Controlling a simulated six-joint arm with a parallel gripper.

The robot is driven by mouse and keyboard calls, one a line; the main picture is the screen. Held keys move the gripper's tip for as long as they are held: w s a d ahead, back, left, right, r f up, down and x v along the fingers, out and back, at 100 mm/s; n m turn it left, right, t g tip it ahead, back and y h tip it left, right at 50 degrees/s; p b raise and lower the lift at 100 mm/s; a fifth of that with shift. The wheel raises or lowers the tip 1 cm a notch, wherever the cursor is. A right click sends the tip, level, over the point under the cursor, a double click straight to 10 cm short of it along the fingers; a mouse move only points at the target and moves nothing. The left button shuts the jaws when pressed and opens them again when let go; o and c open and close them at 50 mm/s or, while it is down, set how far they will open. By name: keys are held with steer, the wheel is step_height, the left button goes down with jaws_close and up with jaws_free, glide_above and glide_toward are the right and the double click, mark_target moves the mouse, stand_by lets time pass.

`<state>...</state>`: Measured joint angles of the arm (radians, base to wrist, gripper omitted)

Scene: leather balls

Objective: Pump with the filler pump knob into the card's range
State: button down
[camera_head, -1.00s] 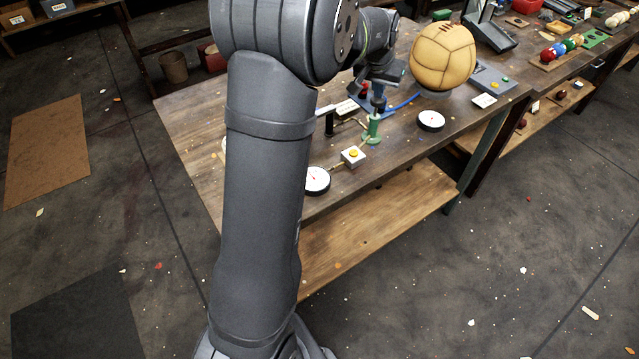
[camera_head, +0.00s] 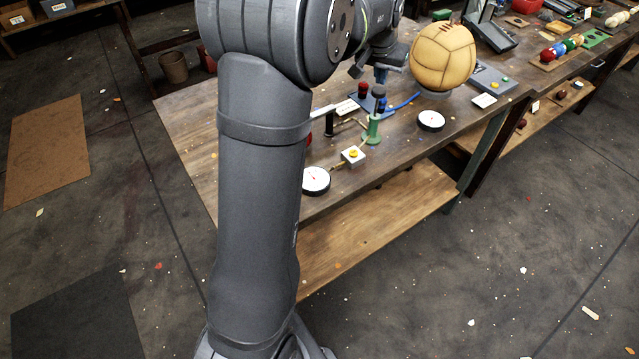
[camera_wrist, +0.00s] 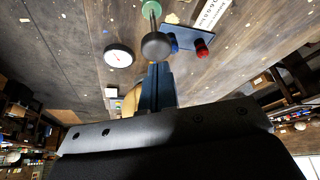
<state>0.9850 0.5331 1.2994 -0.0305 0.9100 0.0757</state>
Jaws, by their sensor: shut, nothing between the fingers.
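The filler pump (camera_head: 373,129) has a green body on the table, with a dark round knob (camera_head: 379,91) standing above it on a rod. The wrist view shows the knob (camera_wrist: 155,46) just beyond my fingertips. My gripper (camera_head: 381,76) is shut and empty, its blue fingers (camera_wrist: 158,70) pointing at the knob's top; I cannot tell whether they touch it. A white round gauge (camera_head: 431,120) lies right of the pump; its needle is too small to read. A tan panelled ball (camera_head: 443,56) sits behind it.
A second gauge (camera_head: 316,180) with a red needle and a box with a yellow button (camera_head: 352,155) stand near the front edge. A blue plate with a red knob (camera_wrist: 202,48) is close beside the pump. A black upright handle (camera_head: 329,123) stands left of it.

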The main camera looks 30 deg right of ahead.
stand_by(0.4)
step_height(320, 180, up, 6)
stand_by(0.5)
steer(key=shift+f, duration=2.9)
steer(key=shift+f, duration=0.1)
